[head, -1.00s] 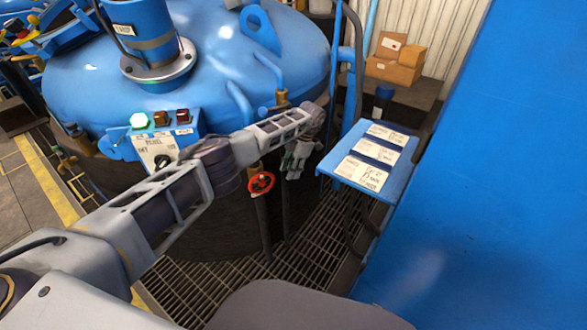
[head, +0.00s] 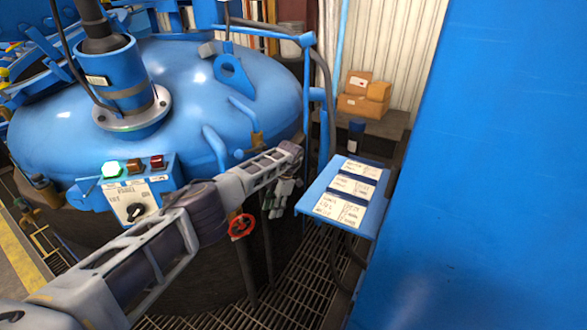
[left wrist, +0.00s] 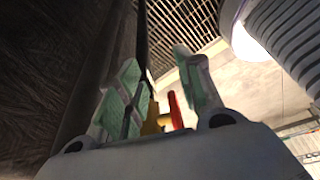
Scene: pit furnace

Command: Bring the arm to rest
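My left arm reaches across the front of the large blue furnace lid (head: 180,80). My left gripper (head: 277,198) hangs at its end, pointing down, between the lid's front edge and a small blue shelf. In the left wrist view its two pale green finger pads (left wrist: 162,85) stand apart with nothing held between them. A red part and a yellow part (left wrist: 152,122) show behind the fingers; I cannot tell what they are. My right gripper is not in view.
A control panel (head: 132,200) with a lit green lamp is beside my left arm. A red handwheel (head: 241,225) is just left of the gripper. The blue shelf (head: 375,218) with labelled cards is at its right. A large blue surface (head: 490,160) fills the right side. Grating (head: 300,290) lies below.

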